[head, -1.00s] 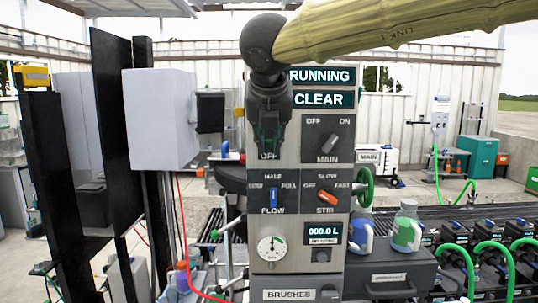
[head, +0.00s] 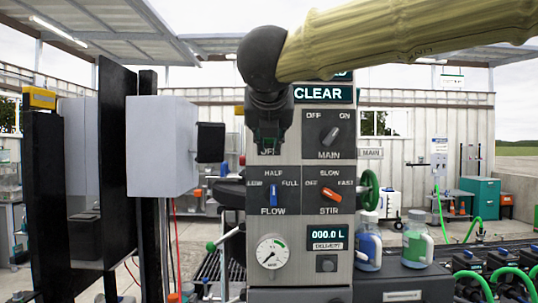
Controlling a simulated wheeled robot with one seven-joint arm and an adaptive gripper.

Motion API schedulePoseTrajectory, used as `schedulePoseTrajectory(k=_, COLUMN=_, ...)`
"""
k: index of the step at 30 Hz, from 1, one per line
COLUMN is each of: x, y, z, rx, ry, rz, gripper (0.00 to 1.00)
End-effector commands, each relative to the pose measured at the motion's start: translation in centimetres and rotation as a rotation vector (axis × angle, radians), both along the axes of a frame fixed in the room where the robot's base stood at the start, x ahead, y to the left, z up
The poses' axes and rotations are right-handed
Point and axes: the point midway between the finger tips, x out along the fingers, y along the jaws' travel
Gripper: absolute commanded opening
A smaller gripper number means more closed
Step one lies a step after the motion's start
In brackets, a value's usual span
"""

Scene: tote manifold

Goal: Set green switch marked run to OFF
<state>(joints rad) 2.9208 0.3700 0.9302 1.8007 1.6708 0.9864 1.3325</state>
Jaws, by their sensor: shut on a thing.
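A grey control panel (head: 288,225) stands upright in the middle of the head view. My gripper (head: 267,143) is at its upper left, with the jaws pointing down the panel face, shut on the green run switch. The switch is almost wholly hidden behind the jaws; only faint green shows there. An OFF label shows partly just below the fingertips. The switch's setting cannot be read.
To the right is the MAIN knob (head: 330,136). Below are the blue FLOW lever (head: 273,193) and orange STIR lever (head: 331,194). A grey box (head: 162,146) stands to the left. A green handwheel (head: 368,190) and bottles (head: 417,240) are at the right.

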Motion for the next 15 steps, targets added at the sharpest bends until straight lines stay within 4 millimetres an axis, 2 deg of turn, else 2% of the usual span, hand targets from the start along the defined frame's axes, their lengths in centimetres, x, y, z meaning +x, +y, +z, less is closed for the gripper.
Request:
schedulePoseTrajectory(k=1, x=-0.01, y=-0.04, z=-0.87, rx=-0.001, ry=-0.018, rz=0.0, gripper=0.0)
schedulePoseTrajectory(k=15, x=0.07, y=0.0, z=-1.09, rx=0.0, ry=-0.147, rz=0.0, gripper=0.0)
